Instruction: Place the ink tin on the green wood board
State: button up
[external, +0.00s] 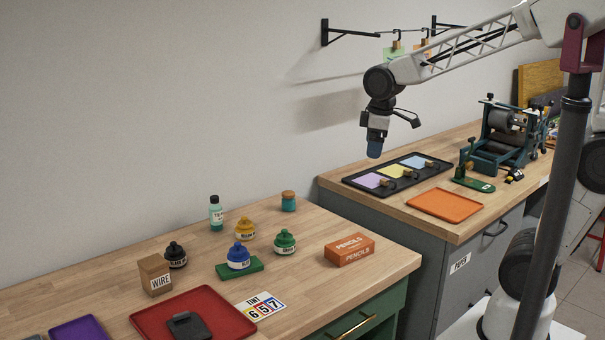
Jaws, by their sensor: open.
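I cannot tell which one is the ink tin. The blue pot stands upright on a small green board (256,266), which it partly covers. My gripper (376,151) is open, high above and to the right of the pots, pointing down near the wall. Its fingertips are small in view and nothing clearly shows between them.
An orange pencils box (349,249), wire box (155,274), red tray (149,318), teal bottle (216,214) and cork-topped jar (288,202) share the left bench. The right bench holds a black tray (350,180), orange tray (445,205) and press (500,137).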

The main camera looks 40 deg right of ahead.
jog(key=s+d+m, duration=0.4)
jog(key=s+d, duration=0.2)
jog(key=s, duration=0.2)
jog(key=s+d+f+m+t, duration=0.1)
jog(key=s+d+m, duration=0.3)
jog(key=s+d, duration=0.2)
jog(key=s, duration=0.2)
jog(key=shift+s+d+f+m+h, duration=0.2)
jog(key=shift+s+f+m+h, duration=0.1)
